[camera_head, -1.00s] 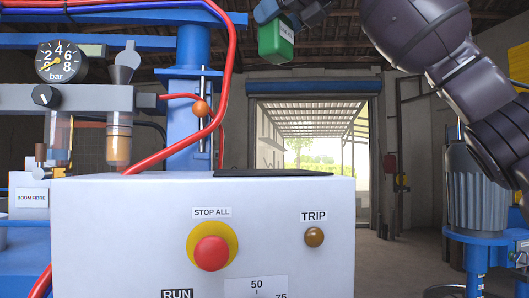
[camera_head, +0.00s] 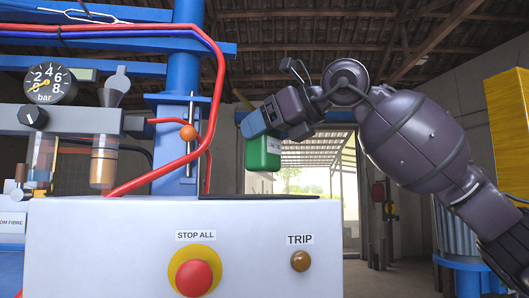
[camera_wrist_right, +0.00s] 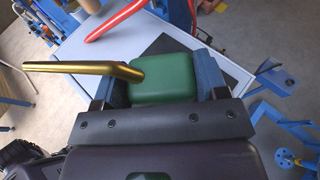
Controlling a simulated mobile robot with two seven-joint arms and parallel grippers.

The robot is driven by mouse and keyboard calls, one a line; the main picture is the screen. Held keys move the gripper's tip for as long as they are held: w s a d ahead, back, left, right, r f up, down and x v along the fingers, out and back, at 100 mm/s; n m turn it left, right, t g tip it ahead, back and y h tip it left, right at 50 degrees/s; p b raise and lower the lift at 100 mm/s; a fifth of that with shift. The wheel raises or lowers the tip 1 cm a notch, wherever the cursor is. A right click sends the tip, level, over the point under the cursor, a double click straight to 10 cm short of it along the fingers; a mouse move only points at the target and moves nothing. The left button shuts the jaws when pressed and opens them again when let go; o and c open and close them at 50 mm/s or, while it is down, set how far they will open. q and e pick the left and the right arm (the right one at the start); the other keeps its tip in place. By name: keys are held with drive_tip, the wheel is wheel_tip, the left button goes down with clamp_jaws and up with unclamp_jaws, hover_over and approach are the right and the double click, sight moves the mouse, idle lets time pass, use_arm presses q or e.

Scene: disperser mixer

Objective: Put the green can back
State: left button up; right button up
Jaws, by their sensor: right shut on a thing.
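The green can (camera_head: 263,153) hangs upright beneath my right gripper (camera_head: 258,122), above the white control cabinet (camera_head: 110,240) and apart from its top. In the right wrist view the can (camera_wrist_right: 163,77) sits between the two blue fingers of my right gripper (camera_wrist_right: 165,85), which is shut on it. A brass spout (camera_wrist_right: 85,70) sticks out to the left from the can. A thin dark pad (camera_head: 258,197) lies on the cabinet top below the can; it also shows in the wrist view (camera_wrist_right: 234,70). My left gripper is not in view.
A red hose (camera_head: 206,100) curves down left of the can, near a blue column (camera_head: 186,50). A gauge (camera_head: 47,84) and glass bowls stand further left. The cabinet front carries a red stop button (camera_head: 194,278). Open air lies between the can and the doorway.

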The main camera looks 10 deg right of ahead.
sight(274, 144)
drive_tip(key=shift+f, duration=2.05)
drive_tip(key=o, duration=1)
drive_tip(key=shift+r, duration=0.25)
drive_tip(key=b+v, duration=0.1)
drive_tip(key=v, duration=1.1)
drive_tip(key=shift+b, duration=0.4)
